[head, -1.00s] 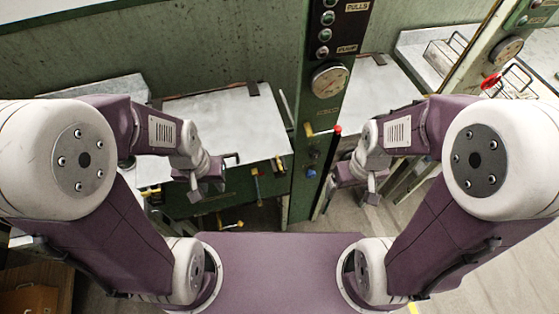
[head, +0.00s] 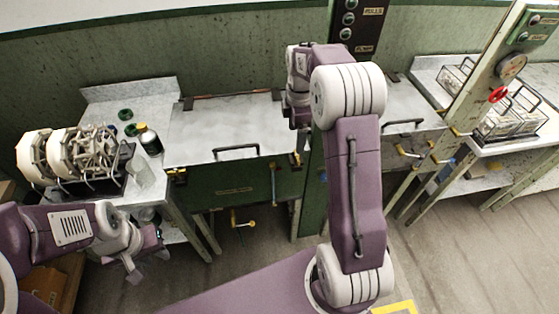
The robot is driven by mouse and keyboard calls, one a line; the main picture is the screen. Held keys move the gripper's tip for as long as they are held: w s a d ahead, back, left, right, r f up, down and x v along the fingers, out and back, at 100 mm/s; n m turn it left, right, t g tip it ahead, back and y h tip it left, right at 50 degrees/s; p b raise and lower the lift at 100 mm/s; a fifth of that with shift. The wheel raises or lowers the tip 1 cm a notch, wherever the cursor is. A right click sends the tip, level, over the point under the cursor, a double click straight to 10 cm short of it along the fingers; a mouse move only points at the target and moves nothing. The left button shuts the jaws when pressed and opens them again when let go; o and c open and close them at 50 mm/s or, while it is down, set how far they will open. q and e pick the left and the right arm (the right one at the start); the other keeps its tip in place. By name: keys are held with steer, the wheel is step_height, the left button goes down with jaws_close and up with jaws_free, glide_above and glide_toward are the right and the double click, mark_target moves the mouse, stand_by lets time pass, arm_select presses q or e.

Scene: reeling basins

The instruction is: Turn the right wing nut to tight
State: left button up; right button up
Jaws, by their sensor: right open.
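A grey-lidded basin (head: 220,125) with a black handle stands left of the green column. Small yellow fittings like wing nuts show at its front corners, the left one (head: 177,174) and the right one (head: 295,160). My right arm reaches up to the column, and my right gripper (head: 298,143) is open close to the right fitting. The arm and wrist partly hide this spot, and I cannot tell whether the jaws are around the nut or touch it. My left gripper (head: 143,267) hangs low at the left, away from the basin, its jaw gap unclear.
A second lidded basin (head: 405,103) with yellow fittings stands right of the column. A marble side table (head: 150,190) at left holds a white reeling machine (head: 75,160) and bottles. Wire racks (head: 510,115) stand at far right. Floor in front is open.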

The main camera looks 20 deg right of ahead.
steer(key=shift+w+d+f, duration=0.2)
steer(key=shift+d+f, duration=0.1)
steer(key=shift+d, duration=0.25)
steer(key=shift+w+d+f, duration=0.15)
steer(key=shift+d+f, duration=0.05)
steer(key=shift+f, duration=0.1)
glide_above(297, 156)
step_height(297, 156, down, 4)
steer(key=shift+w+f, duration=0.1)
steer(key=f, duration=0.4)
steer(key=shift+w+d+f+p, duration=0.1)
steer(key=shift+w+d+p, duration=0.1)
steer(key=shift+w+p, duration=0.1)
arm_select(q)
steer(key=shift+w+d+r, duration=0.2)
steer(key=shift+d, duration=0.1)
arm_select(e)
steer(key=shift+s+a, duration=0.1)
steer(key=shift+s, duration=0.05)
steer(key=c, duration=1.4)
steer(key=shift+o, duration=0.2)
